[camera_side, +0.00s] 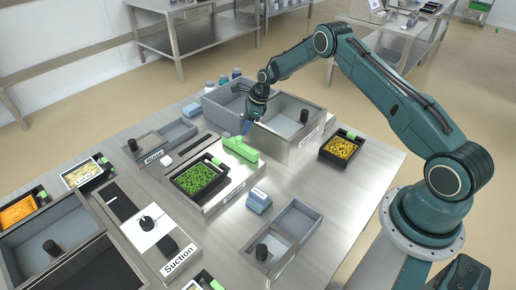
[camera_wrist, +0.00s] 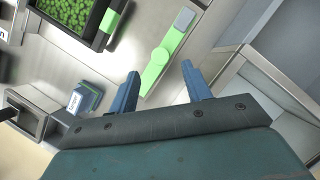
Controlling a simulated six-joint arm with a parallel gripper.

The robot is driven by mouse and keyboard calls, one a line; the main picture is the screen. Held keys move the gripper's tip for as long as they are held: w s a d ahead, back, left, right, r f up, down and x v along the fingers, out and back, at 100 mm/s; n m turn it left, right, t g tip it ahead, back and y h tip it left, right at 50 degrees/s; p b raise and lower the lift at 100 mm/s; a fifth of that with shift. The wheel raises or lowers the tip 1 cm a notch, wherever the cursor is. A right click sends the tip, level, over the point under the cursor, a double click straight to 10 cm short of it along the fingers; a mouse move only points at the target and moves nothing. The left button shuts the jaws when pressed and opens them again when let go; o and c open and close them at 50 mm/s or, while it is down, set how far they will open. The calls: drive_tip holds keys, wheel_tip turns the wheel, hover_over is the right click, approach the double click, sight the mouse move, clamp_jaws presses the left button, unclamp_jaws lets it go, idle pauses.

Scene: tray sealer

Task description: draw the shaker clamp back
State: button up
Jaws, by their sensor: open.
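A bright green bar, which looks like the shaker clamp (camera_side: 240,149), lies on the metal plate beside the black tray of green pieces (camera_side: 196,179). In the wrist view the clamp (camera_wrist: 168,47) is a long green arm with a round boss and a grey end block. The tray (camera_wrist: 75,14) is to its upper left there. My gripper (camera_side: 248,124) is above and just behind the clamp in the side view. In the wrist view my gripper's (camera_wrist: 160,84) blue fingers are spread, with the clamp's lower end between or just beyond them. Nothing is held.
A large grey open bin (camera_side: 307,143) stands close on the right of my gripper. A blue block (camera_side: 259,197) sits on the table in front of the plate. A black tray of yellow pieces (camera_side: 341,148) is at the right. The table (camera_side: 330,205) is clear at front right.

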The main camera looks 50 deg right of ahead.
drive_tip(key=v, duration=0.6)
drive_tip(key=shift+r, duration=0.15)
drive_tip(key=s+a+r+n+h, duration=0.1)
drive_tip(key=s+a+r+n, duration=0.3)
drive_tip(key=r, duration=0.5)
drive_tip(key=s+a+r+n, duration=0.2)
drive_tip(key=s+r+n, duration=0.35)
drive_tip(key=r, duration=0.35)
drive_tip(key=s+a+r+n+h, duration=0.1)
drive_tip(key=s+a+r+n, duration=0.35)
drive_tip(key=r, duration=0.45)
drive_tip(key=s+a+r+n+t, duration=0.1)
drive_tip(key=s+r+n, duration=0.2)
drive_tip(key=s, duration=0.4)
drive_tip(key=s+a+r+n+t, duration=0.1)
drive_tip(key=s+r+n, duration=0.2)
drive_tip(key=s, duration=0.3)
drive_tip(key=s+a+f+n+h, duration=0.1)
drive_tip(key=s+n, duration=0.6)
drive_tip(key=s, duration=0.8)
drive_tip(key=shift+s+a+f, duration=0.2)
drive_tip(key=shift+s+f, duration=0.05)
drive_tip(key=shift+f, duration=0.4)
